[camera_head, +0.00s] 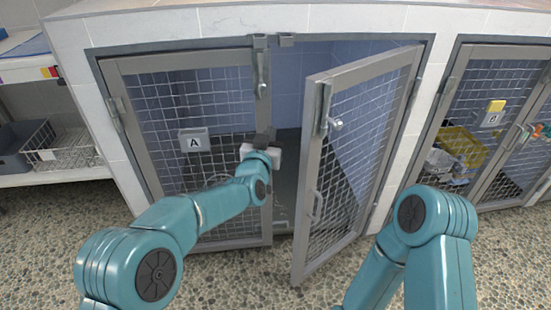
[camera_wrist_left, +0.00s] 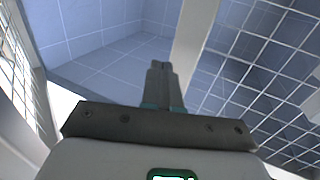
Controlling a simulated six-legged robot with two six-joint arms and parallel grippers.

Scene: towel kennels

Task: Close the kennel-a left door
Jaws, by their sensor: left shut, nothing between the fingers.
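Kennel-a's left door (camera_head: 264,205) is a grey-framed wire mesh panel with a white "A" plate (camera_head: 194,142) on it. It stands in line with the kennel front or nearly so; I cannot tell if it is fully shut. A latch bar (camera_head: 261,72) is at its upper right edge. My left gripper (camera_head: 262,138) is at the door's right edge, about mid-height, shut and empty. In the left wrist view its fingers (camera_wrist_left: 160,75) are together beside a pale upright bar (camera_wrist_left: 196,40). Contact with the door cannot be told. My right gripper is out of view.
Kennel-a's right door (camera_head: 310,205) swings outward into the space before the kennel, right of my left gripper. The blue-tiled interior shows through the gap. Kennel B (camera_head: 495,107) is at the right. A shelf with a wire basket (camera_head: 55,150) is at the left.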

